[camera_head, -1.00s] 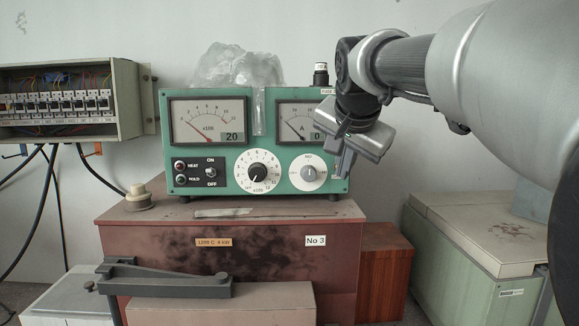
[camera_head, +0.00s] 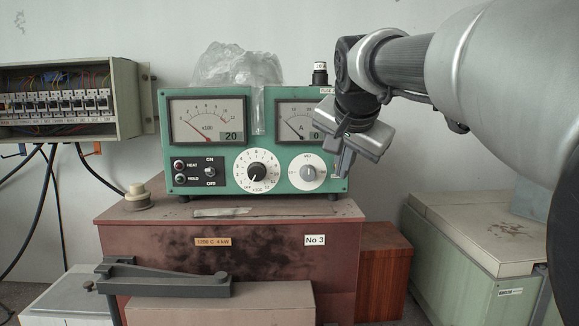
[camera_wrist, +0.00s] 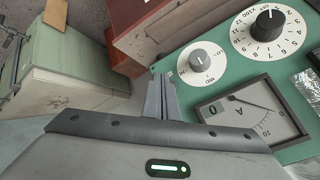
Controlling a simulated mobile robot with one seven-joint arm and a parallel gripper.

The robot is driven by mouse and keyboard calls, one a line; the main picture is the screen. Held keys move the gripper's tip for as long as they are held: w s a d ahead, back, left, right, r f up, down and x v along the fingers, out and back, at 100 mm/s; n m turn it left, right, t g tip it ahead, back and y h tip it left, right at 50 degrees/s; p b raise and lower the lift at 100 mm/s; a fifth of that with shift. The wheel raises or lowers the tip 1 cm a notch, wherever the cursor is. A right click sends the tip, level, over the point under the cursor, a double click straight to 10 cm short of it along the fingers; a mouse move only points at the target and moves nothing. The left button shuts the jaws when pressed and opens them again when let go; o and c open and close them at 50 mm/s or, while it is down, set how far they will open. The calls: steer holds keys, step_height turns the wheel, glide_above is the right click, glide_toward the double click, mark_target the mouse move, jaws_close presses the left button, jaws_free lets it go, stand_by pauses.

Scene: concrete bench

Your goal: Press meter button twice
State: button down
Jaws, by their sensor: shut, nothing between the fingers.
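The green meter box (camera_head: 222,182) stands on a dark red cabinet. It has a large left dial (camera_head: 207,120) reading 20 and a smaller right dial (camera_head: 297,122) reading 0, partly hidden by my gripper. Two small round controls, marked HEAT (camera_head: 179,165) and HOLD (camera_head: 180,179), sit at its lower left beside an ON/OFF switch (camera_head: 210,172). Which part is the meter button I cannot tell. My gripper (camera_head: 341,174) is shut and empty at the box's right edge, beside the white knob (camera_head: 308,173). The wrist view shows the closed fingers (camera_wrist: 160,80) near that knob (camera_wrist: 202,62); contact is unclear.
A clear crumpled plastic cover (camera_head: 238,66) lies on top of the box, with a black fuse-like post (camera_head: 320,74) to its right. A breaker box (camera_head: 62,123) hangs at left. A pale green cabinet (camera_head: 467,247) stands at right, with a gap before it.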

steer(key=shift+w, duration=0.1)
stand_by(0.6)
steer(key=shift+w, duration=0.35)
steer(key=shift+w+p, duration=0.45)
stand_by(0.6)
steer(key=shift+s, duration=0.1)
steer(key=shift+s+b, duration=0.4)
steer(key=shift+s, duration=0.35)
steer(key=shift+s, duration=0.1)
steer(key=shift+s+b, duration=1.1)
steer(key=shift+s, duration=1.3)
